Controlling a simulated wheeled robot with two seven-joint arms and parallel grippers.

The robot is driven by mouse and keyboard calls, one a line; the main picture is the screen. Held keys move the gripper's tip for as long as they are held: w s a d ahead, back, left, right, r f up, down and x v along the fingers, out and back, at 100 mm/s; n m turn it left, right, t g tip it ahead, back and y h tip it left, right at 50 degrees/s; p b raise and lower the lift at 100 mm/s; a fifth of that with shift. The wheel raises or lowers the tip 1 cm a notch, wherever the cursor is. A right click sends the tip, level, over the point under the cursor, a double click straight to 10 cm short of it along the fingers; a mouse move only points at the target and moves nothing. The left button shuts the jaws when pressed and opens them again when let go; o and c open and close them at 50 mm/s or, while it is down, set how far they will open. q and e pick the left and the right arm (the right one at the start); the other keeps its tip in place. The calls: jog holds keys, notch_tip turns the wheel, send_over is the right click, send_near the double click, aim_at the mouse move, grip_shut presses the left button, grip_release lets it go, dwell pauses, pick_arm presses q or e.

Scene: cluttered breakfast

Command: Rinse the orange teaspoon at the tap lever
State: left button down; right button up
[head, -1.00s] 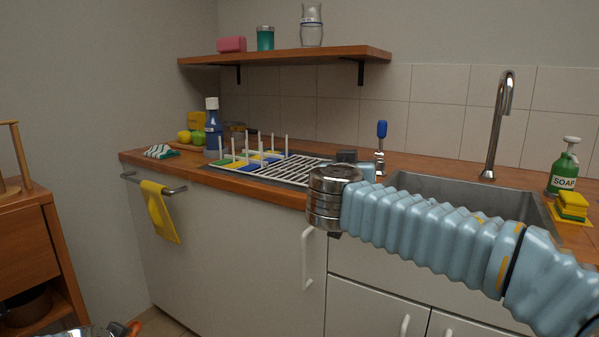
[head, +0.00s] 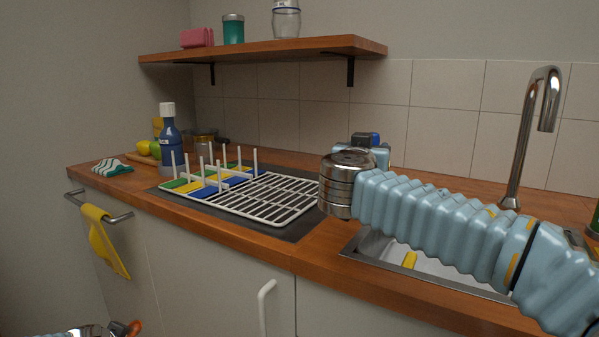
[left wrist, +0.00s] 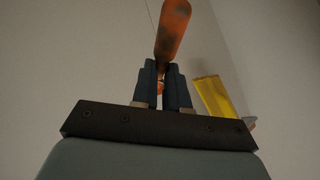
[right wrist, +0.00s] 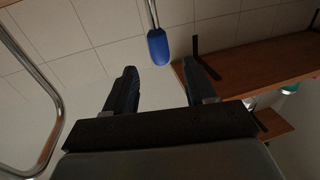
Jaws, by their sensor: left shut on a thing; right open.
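The orange teaspoon (left wrist: 172,32) is in my left gripper (left wrist: 162,84), whose fingers are shut on it in the left wrist view. An orange end of it (head: 134,327) shows at the bottom left of the head view, low in front of the counter. My right gripper (right wrist: 158,80) is open and empty. The blue tap lever handle (right wrist: 159,47) is ahead of its fingers in the right wrist view, with a visible gap. In the head view the lever (head: 374,138) is mostly hidden behind my right wrist. The chrome tap (head: 527,130) stands behind the sink.
The sink basin (head: 441,268) is partly covered by my right arm; a small yellow thing (head: 409,260) is in it. A white drying rack (head: 270,200) and blue bottle (head: 170,137) stand left. A shelf (head: 270,48) hangs above. A yellow towel (head: 105,243) hangs on a rail.

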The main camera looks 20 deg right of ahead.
aim_at(374, 140)
pick_arm(q)
notch_tip(374, 140, up, 3)
jog(key=p, duration=0.3)
jog(key=shift+r, duration=0.15)
pick_arm(e)
jog(key=x, duration=0.9)
jog(key=shift+w+d+r, duration=0.1)
jog(key=shift+w+d, duration=0.1)
jog(key=shift+d, duration=0.05)
jog(key=shift+w+d, duration=0.2)
jog(key=shift+w, duration=0.05)
jog(key=shift+c, duration=0.4)
grip_shut()
